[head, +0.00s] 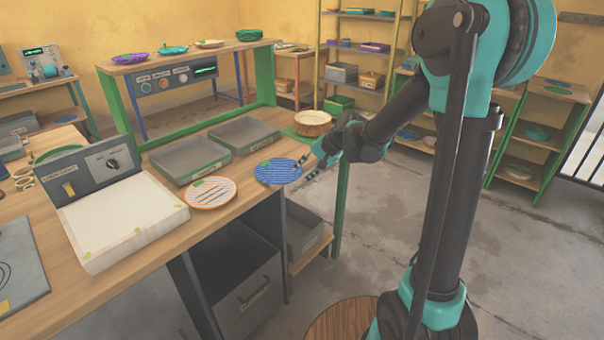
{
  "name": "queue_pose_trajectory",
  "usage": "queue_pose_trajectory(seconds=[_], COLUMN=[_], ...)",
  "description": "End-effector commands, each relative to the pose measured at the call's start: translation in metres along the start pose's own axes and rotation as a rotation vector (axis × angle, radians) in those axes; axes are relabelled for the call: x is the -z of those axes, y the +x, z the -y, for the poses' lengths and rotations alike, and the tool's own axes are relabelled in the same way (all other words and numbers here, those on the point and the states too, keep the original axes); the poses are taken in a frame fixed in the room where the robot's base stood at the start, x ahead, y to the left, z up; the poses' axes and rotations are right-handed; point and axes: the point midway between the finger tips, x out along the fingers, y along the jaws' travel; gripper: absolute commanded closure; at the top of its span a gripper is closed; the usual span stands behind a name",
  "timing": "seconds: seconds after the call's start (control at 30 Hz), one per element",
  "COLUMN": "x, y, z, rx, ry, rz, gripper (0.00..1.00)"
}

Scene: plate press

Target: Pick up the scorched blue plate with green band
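A blue plate (278,172) with wavy pale lines and a little green at its left edge lies on the wooden workbench (232,207), near its front edge. Scorch marks are too small to make out. My gripper (299,171) is at the plate's right edge, coming from the right, with its two fingers apart. I cannot tell whether the rim is between the fingers or whether they touch it.
An orange-and-white striped plate (211,193) lies left of the blue plate. Two grey trays (191,160) (243,136) are behind them. A round wooden piece (312,123) stands behind the gripper. A white-topped lightbox (122,220) fills the bench's left.

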Motion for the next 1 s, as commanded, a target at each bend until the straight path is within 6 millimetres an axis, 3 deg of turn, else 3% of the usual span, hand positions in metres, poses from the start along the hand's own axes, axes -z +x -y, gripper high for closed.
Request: queue_pose_trajectory(seconds=[0.5, 0.7, 1.0], x=[0.000, 0.000, 0.000], y=[-0.090, -0.107, -0.109], z=[-0.001, -0.001, -0.001], rx=[0.000, 0.000, 0.000], ry=[0.002, 0.002, 0.001], rz=[-0.002, 0.000, 0.000], gripper=[0.71, 0.71, 0.71])
